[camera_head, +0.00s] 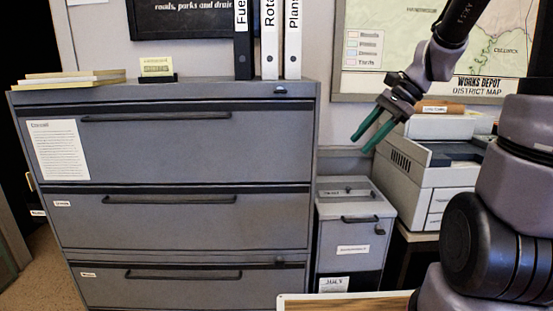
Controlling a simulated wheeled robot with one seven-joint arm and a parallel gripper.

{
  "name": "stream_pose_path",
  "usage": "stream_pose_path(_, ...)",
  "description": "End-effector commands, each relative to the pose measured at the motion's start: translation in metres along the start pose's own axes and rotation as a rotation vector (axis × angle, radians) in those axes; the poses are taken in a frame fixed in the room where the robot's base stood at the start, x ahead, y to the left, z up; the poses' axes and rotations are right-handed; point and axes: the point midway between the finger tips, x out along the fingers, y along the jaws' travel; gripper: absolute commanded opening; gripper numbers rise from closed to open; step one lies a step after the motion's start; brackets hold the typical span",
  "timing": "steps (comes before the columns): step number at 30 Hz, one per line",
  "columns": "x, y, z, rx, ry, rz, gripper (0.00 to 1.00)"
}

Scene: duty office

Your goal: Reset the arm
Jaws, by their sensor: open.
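My gripper (368,137) hangs at the upper right of the head view, at the end of my arm. Its two green-tipped fingers point down and left and stand apart with nothing between them. It appears in front of the wall and the printer area, right of the filing cabinet (200,158). It touches nothing that I can see. My arm's thicker links fill the right edge and hide part of what is behind them.
Binders (268,40), a card holder (157,68) and stacked papers (70,78) stand on the cabinet. A small grey box cabinet (345,250) and a printer (425,170) are to its right. A table edge (340,301) shows at the bottom. A district map (400,40) hangs behind my gripper.

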Motion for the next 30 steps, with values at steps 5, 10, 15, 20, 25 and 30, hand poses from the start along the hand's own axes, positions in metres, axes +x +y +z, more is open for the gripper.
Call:
stream_pose_path(5, -0.037, 0.022, 0.033, -0.308, 0.212, 0.015, 0.44)
stream_pose_path(10, -0.071, 0.043, 0.056, -0.579, 0.409, 0.013, 0.44)
stream_pose_path(15, -0.098, 0.059, 0.07, -0.778, 0.564, 0.003, 0.44)
stream_pose_path(20, -0.111, 0.066, 0.075, -0.867, 0.638, -0.004, 0.44)
stream_pose_path(25, -0.113, 0.067, 0.076, -0.881, 0.649, -0.004, 0.44)
stream_pose_path(30, -0.113, 0.067, 0.076, -0.881, 0.649, -0.004, 0.44)
